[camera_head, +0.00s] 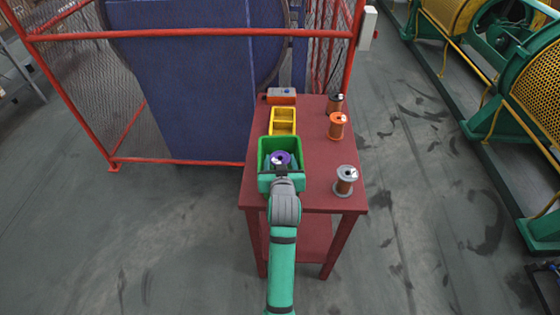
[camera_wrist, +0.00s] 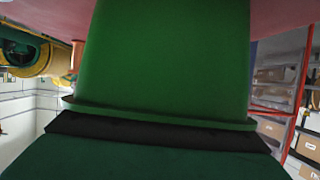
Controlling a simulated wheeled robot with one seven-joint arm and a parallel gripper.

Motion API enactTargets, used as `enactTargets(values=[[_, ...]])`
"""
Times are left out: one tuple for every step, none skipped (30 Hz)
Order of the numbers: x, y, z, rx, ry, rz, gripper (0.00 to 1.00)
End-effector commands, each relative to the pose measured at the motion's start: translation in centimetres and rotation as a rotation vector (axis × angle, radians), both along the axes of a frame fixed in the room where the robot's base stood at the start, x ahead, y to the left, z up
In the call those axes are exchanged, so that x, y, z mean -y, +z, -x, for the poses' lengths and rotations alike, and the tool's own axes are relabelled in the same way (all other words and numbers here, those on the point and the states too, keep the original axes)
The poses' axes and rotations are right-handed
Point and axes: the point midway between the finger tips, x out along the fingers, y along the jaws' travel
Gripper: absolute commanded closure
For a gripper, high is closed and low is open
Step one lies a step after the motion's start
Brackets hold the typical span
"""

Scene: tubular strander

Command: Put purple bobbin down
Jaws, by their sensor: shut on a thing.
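The purple bobbin (camera_head: 281,158), with a pale top, shows within the outline of the green bin (camera_head: 264,153) on the red table. My gripper (camera_head: 283,170) reaches over the bin's near side and is shut on the bobbin. My wrist covers the near part of the bin, and the fingertips are hard to make out. I cannot tell whether the bobbin touches the bin's floor. In the wrist view, a green wall (camera_wrist: 165,60), apparently the bin's, fills the middle; neither the bobbin nor the fingers show there.
The red table (camera_head: 314,160) also holds a yellow bin (camera_head: 283,115), an orange box (camera_head: 281,96), a silver-flanged bobbin (camera_head: 345,180), an orange bobbin (camera_head: 337,125) and a dark bobbin (camera_head: 335,104). A red-framed mesh cage (camera_head: 70,160) stands behind left. The table's middle strip is clear.

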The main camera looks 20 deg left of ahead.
Motion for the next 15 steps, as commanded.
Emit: enactTargets(values=[[0.0,-0.9,0.1,-0.014,0.0,0.005,0.7],[0.0,-1.0,0.1,-0.015,0.0,0.006,0.7],[0.0,-1.2,0.1,-0.017,0.001,0.006,0.7],[0.0,-1.3,0.1,-0.018,0.001,0.006,0.7],[0.0,-1.5,0.1,-0.019,0.001,0.007,0.7],[0.0,-1.6,0.2,-0.021,0.001,0.008,0.7],[0.0,-1.7,0.2,-0.022,0.001,0.008,0.7],[0.1,-1.7,0.2,-0.023,0.001,0.009,0.7],[0.1,-1.8,0.2,-0.025,0.001,0.009,0.41],[0.1,-1.8,0.2,-0.026,0.001,0.01,0.4],[0.1,-1.9,0.3,-0.026,0.001,0.01,0.4],[0.1,-1.9,0.3,-0.027,0.001,0.01,0.4],[0.1,-1.9,0.2,-0.027,0.0,0.01,0.4],[0.2,-1.9,0.2,-0.027,-0.001,0.011,0.4],[0.2,-1.9,0.2,-0.027,-0.001,0.011,0.4]])
